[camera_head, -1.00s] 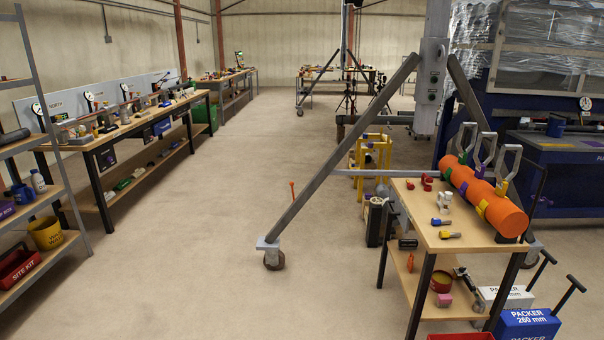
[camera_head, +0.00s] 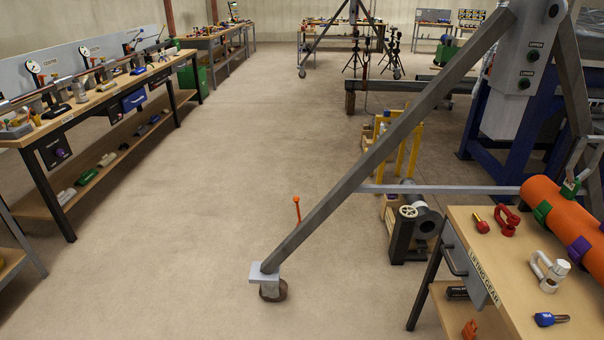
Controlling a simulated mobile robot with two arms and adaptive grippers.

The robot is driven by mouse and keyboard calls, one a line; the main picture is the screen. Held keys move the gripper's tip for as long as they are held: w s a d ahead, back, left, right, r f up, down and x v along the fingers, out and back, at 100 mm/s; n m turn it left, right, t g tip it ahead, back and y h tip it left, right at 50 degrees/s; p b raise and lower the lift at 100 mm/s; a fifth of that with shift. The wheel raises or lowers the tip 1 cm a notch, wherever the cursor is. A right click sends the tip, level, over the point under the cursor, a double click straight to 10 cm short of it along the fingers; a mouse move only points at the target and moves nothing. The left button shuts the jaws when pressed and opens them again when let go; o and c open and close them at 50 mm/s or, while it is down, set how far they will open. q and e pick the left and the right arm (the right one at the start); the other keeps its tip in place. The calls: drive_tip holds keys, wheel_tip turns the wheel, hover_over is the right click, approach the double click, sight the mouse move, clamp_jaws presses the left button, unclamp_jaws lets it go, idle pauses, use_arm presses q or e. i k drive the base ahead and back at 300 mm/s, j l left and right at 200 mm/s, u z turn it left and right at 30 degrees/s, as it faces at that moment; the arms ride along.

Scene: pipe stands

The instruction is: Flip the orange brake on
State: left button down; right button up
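A thin orange lever (camera_head: 297,209) with a knobbed top stands nearly upright beside the gantry's slanted grey leg (camera_head: 345,185). Its lower end meets or passes behind the leg, so I cannot tell what it is fixed to. I take it for the orange brake, but I cannot tell whether it is on or off. The leg's foot rests on a dark caster wheel (camera_head: 273,292) on the floor. Neither of my grippers is in view.
A wooden lifting gear table (camera_head: 500,285) with shackles and an orange cylinder (camera_head: 565,225) stands at the right. A long workbench (camera_head: 100,105) runs along the left. The floor (camera_head: 190,220) between them is clear. A yellow frame (camera_head: 413,140) stands behind the leg.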

sight(296, 199)
drive_tip(key=i+z, duration=0.2)
drive_tip(key=i, duration=0.25)
drive_tip(key=i+j+z, duration=0.25)
drive_tip(key=i, duration=0.2)
drive_tip(key=i+j+z, duration=0.2)
drive_tip(key=i, duration=0.2)
